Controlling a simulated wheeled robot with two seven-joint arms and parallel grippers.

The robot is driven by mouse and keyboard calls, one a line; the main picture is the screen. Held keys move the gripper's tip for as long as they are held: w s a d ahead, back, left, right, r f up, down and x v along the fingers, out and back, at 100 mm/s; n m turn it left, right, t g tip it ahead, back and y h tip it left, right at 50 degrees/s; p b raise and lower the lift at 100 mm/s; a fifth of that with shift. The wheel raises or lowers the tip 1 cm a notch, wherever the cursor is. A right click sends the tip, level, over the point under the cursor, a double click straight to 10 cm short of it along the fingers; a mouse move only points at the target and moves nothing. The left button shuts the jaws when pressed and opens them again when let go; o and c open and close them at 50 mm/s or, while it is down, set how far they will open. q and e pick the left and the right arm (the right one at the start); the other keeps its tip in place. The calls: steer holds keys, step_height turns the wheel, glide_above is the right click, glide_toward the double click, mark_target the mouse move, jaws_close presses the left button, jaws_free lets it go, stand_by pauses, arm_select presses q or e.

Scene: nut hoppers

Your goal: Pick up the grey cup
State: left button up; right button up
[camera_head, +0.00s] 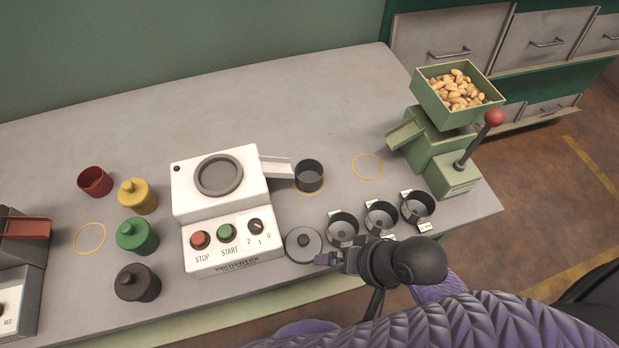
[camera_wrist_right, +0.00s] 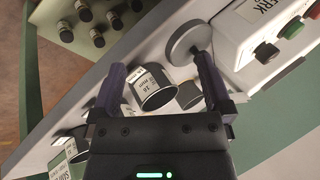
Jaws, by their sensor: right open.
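A plain dark grey cup (camera_head: 309,176) stands upright on a yellow ring, at the end of the white machine's chute. Three dark grey cups with white labels stand in a row nearer the front; the left one (camera_head: 342,229) is beside my right gripper (camera_head: 327,259). My right gripper is open and empty at the front edge, close to a round grey lid (camera_head: 303,245). In the right wrist view a labelled cup (camera_wrist_right: 157,90) shows between the open fingers (camera_wrist_right: 160,82), with another dark cup (camera_wrist_right: 188,95) partly hidden beside it. My left gripper is not seen.
The white machine (camera_head: 220,207) with its buttons stands left of the cups. A green hopper of nuts (camera_head: 418,95) with a red-knobbed lever stands at the right. Yellow, green and black lidded pots and a red cup (camera_head: 95,181) are at the left. The back of the table is clear.

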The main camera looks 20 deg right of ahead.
steer(key=w+m+y, duration=0.1)
steer(key=m, duration=0.2)
steer(key=w+m+t+y, duration=0.1)
steer(key=w+m, duration=0.1)
steer(key=m, duration=0.1)
steer(key=w+r+m+t+y, duration=0.1)
steer(key=m, duration=0.3)
steer(key=shift+w+a+y, duration=0.2)
steer(key=shift+w+y, duration=0.1)
steer(key=shift+w, duration=0.05)
steer(key=w+d+m+t, duration=0.1)
steer(key=w+d+m, duration=0.1)
steer(key=m, duration=0.2)
steer(key=w+d+r+m+t, duration=0.1)
steer(key=w+d+m+t, duration=0.1)
steer(key=m, duration=0.3)
steer(key=w+d+m+t, duration=0.1)
steer(key=w+d+m, duration=0.1)
steer(key=m, duration=0.3)
steer(key=shift+w+d+r+t, duration=0.15)
steer(key=shift+w+t, duration=0.15)
steer(key=shift+w, duration=0.05)
steer(key=b, duration=0.2)
glide_toward(300, 168)
steer(key=shift+m, duration=0.3)
steer(key=x, duration=0.5)
steer(key=shift+r, duration=0.1)
steer(key=shift+s, duration=0.1)
steer(key=c, duration=1)
